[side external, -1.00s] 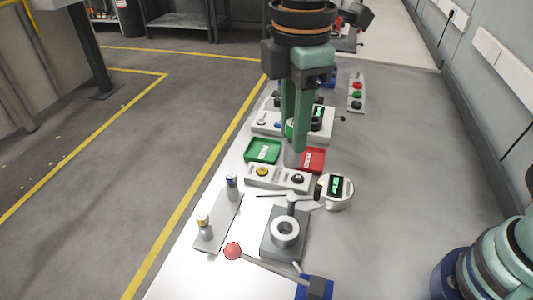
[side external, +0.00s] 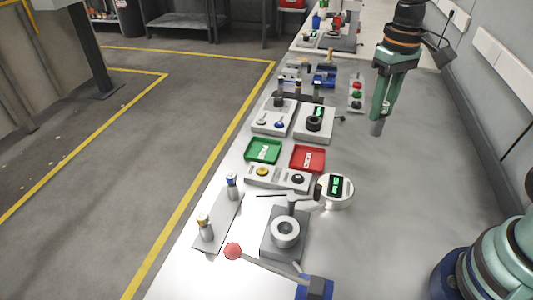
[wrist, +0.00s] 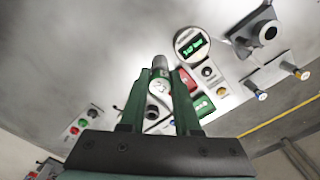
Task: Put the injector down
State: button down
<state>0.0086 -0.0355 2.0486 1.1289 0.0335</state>
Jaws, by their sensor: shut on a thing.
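My gripper (side external: 381,108) is at the upper right of the side view, its green fingers pointing down. It is shut on a grey cylindrical injector (side external: 376,128), whose lower end sticks out below the fingertips. In the wrist view the injector's grey end (wrist: 160,62) shows between the fingertips; the rest is partly hidden by them. The injector appears held in the air, to the right of the line of fixtures. Two similar injectors, one with a blue band (side external: 231,187) and one with a yellow band (side external: 206,228), stand upright on a grey plate (side external: 222,222).
A green tray (side external: 250,158) and a red tray (side external: 294,166) lie side by side mid-bench. A round gauge with a green display (side external: 337,190), a grey ring fixture (side external: 272,252) and a red-knobbed lever (side external: 233,251) are nearer. The surface right of them is clear.

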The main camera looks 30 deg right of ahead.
jog(key=r, duration=0.1)
jog(key=w+r+m, duration=0.1)
jog(key=r, duration=0.1)
jog(key=shift+d+r, duration=0.2)
send_over(357, 181)
notch_tip(357, 181, down, 19)
jog(key=shift+w+f, duration=0.1)
jog(key=c, duration=0.6)
grip_release()
jog(key=shift+f, duration=0.1)
notch_tip(357, 181, up, 13)
jog(key=shift+f, duration=0.2)
jog(key=s+r+t, duration=0.1)
jog(key=r, duration=0.1)
jog(key=s+r+t, duration=0.2)
jog(key=r, duration=0.1)
jog(key=s+r+n+t, duration=0.1)
jog(key=s+r, duration=0.1)
jog(key=shift+s+a+r+t, duration=0.25)
jog(key=shift+a+r+t, duration=0.05)
jog(key=shift+r+t, duration=0.1)
jog(key=shift+o, duration=0.4)
jog(key=shift+s+r+t, duration=0.3)
jog(key=shift+s+t, duration=0.1)
